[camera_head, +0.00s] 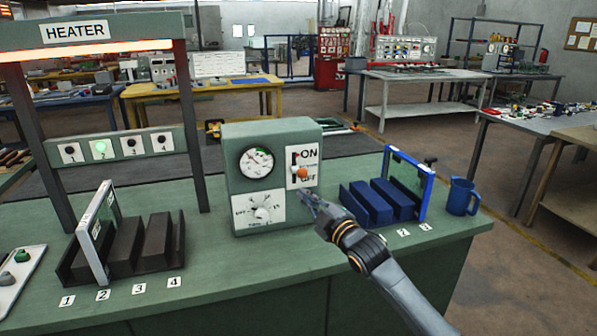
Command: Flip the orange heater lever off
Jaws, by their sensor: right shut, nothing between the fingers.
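The orange heater lever (302,174) is a round orange knob on the front of the green control box (272,132). It sits in a slot between a white ON label (306,153) above and an OFF label below, nearer the OFF label. My right gripper (308,196) is shut and empty, just below and slightly right of the knob. Its fingertips look close to the box's front; whether they touch it I cannot tell. My left gripper is not in view.
A gauge (256,162) and a timer dial (258,209) are on the box's left half. A blue rack (372,204) and a blue mug (461,197) stand to the right. A dark rack (140,245) stands at the left under the heater frame (90,52).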

